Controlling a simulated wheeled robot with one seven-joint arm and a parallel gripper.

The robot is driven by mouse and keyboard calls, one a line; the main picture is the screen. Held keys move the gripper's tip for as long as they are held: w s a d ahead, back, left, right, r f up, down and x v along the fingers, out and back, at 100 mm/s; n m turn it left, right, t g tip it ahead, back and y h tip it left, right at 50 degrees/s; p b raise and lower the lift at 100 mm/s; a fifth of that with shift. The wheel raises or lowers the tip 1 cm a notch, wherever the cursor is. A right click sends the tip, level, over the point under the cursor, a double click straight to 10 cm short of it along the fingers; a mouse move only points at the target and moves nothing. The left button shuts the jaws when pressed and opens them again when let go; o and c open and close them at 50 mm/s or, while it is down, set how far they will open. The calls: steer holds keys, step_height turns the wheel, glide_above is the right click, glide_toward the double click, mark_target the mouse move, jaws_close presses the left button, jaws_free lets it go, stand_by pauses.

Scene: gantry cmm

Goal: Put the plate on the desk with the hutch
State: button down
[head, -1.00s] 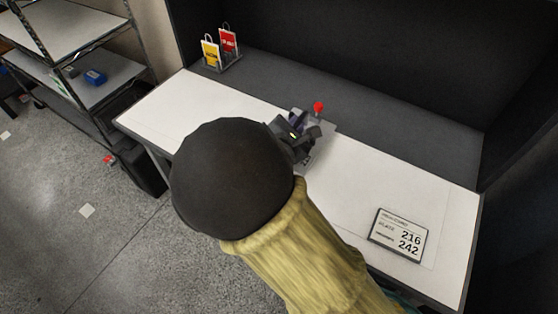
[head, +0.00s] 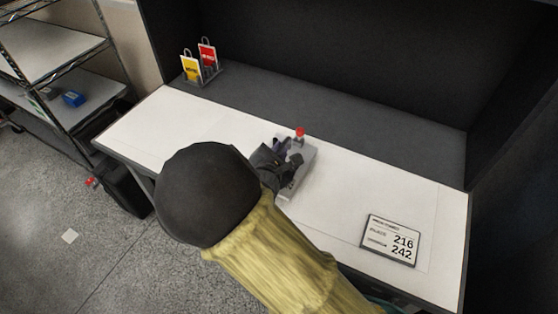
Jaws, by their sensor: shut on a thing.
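A grey plate (head: 304,157) is at my gripper (head: 291,164), over the middle of the white desk top. A red knob (head: 300,132) stands at the plate's far end. My gripper is shut on the plate, with its fingers partly hidden by my wrist. I cannot tell whether the plate touches the desk or hangs just above it. The desk with the hutch (head: 397,187) has a white top, and a dark hutch (head: 330,60) rises behind it.
A framed card (head: 390,240) with printed numbers lies on the desk at right. A rack with yellow and red tags (head: 200,63) stands at the back left. A wire shelf unit (head: 62,48) with a blue item (head: 73,99) is at left.

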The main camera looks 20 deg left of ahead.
step_height(320, 180, down, 4)
steer(key=shift+w+r+b, duration=0.15)
steer(key=shift+r+b, duration=0.05)
steer(key=shift+b, duration=0.4)
steer(key=shift+s+r, duration=0.1)
steer(key=shift+s, duration=0.15)
steer(key=c, duration=1.5)
jaws_free()
steer(key=shift+f, duration=0.2)
steer(key=shift+o, duration=0.2)
steer(key=shift+r, duration=0.1)
steer(key=p+v, duration=0.2)
steer(key=v, duration=1)
